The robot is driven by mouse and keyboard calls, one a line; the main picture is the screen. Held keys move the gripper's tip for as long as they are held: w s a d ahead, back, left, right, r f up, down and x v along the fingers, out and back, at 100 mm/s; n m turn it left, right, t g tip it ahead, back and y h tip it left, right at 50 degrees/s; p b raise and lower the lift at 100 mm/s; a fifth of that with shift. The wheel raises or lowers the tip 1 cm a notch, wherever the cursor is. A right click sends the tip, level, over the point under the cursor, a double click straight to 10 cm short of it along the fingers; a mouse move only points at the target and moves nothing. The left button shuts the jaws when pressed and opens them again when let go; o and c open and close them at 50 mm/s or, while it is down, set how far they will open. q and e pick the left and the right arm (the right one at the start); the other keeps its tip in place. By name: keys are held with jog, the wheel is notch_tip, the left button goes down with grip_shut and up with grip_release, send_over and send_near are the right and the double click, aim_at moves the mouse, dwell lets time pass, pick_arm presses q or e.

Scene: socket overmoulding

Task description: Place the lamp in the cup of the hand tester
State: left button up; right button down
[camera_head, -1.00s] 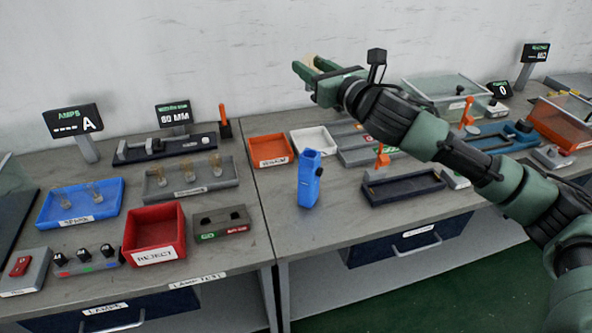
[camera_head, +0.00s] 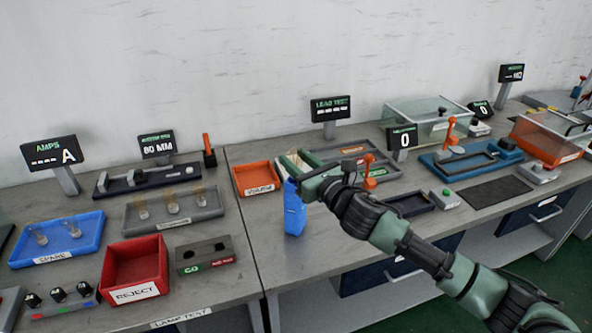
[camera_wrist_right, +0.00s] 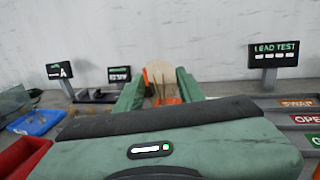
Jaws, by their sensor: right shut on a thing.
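The hand tester (camera_head: 295,212) is a blue upright body standing near the front edge of the bench in the head view. My right gripper (camera_head: 293,166) is over its top and hides the cup there. The right gripper is shut on the lamp, a pale, tan rounded piece with thin wires, seen between the green fingers in the wrist view (camera_wrist_right: 161,80). In the head view the lamp is hard to make out. I cannot tell whether the lamp touches the cup. My left gripper is not in view.
An orange tray (camera_head: 256,192) lies left of the gripper. A red reject bin (camera_head: 158,257), a grey lamp rack (camera_head: 205,213) and a blue spare tray (camera_head: 90,247) stand further left. Dark fixtures and a teal one (camera_head: 440,171) are to the right.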

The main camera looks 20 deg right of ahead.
notch_tip(320, 180, down, 3)
jog(key=shift+r, duration=0.15)
jog(key=c, duration=0.9)
grip_release()
